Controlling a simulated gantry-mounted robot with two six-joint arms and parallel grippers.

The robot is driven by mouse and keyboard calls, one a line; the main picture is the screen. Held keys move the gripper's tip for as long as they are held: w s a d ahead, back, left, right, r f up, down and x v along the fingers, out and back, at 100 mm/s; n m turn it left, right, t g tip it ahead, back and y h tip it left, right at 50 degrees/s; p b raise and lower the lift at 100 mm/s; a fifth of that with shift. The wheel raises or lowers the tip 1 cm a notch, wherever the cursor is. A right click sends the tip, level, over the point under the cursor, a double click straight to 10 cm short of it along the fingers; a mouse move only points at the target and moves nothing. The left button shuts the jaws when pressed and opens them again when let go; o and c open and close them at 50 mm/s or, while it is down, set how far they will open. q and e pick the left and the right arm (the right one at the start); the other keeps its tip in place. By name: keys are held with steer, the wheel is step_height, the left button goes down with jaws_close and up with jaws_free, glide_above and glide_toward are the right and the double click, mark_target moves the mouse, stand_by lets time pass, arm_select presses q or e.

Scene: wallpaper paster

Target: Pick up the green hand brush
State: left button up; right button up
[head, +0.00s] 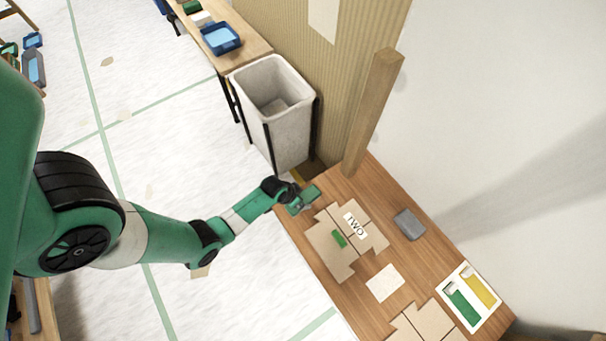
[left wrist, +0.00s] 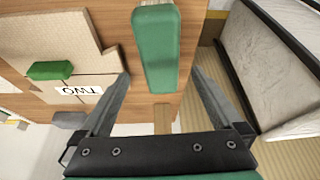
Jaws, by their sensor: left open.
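My left gripper (left wrist: 160,80) is open, with one finger on each side of the brush's line and a clear gap to both sides. The brush is not held. In the head view, my left gripper (head: 307,202) is over the near left corner of the table, and I cannot clearly separate the brush from the green gripper there. My right gripper is not in view.
Cardboard pieces (head: 325,248) with a small green block (head: 339,239) and a "TWO" label (head: 355,225) lie beside the gripper. A grey bin (head: 285,130) and wooden post (head: 372,115) stand close by. A grey block (head: 409,224) and a tray (head: 471,297) lie further right.

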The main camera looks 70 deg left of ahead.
arm_select(q)
steer(key=b+x, duration=0.4)
steer(key=shift+f, duration=0.4)
steer(key=shift+w+a+f, duration=0.1)
steer(key=shift+w+f, duration=0.05)
steer(key=shift+f, duration=0.05)
steer(key=shift+r, duration=0.1)
steer(key=c, duration=1.5)
